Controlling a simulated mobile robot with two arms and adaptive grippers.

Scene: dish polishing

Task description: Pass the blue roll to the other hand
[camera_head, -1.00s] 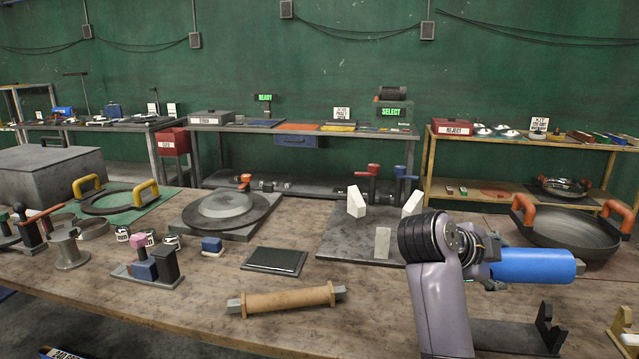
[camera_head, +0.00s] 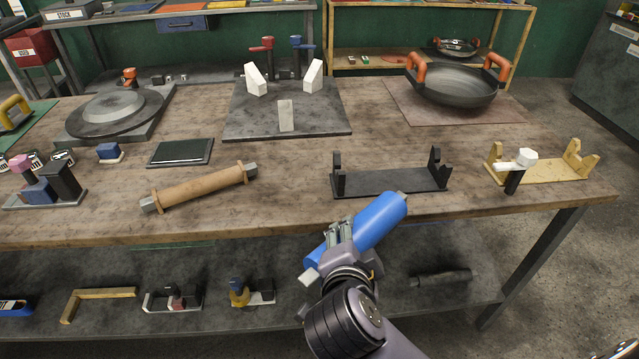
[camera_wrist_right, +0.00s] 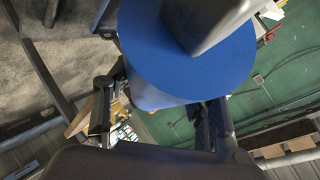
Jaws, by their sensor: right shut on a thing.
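The blue roll (camera_head: 372,227) is in my right gripper (camera_head: 340,236) in the head view, held tilted in front of the table's near edge, with its upper end to the right. The gripper is shut around the roll towards its lower left end. In the right wrist view, the roll's round blue end (camera_wrist_right: 190,60) fills the upper middle, close to the camera, with a grey end piece sticking out. The fingers (camera_wrist_right: 155,120) show on both sides of it. My left gripper is in neither current view.
A black cradle (camera_head: 390,181) and a yellow cradle (camera_head: 545,170) stand empty of rolls on the table (camera_head: 300,213). A tan roll (camera_head: 203,186) lies left of them. A wok (camera_head: 455,85) stands at the back right. A lower shelf (camera_head: 200,300) holds several items.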

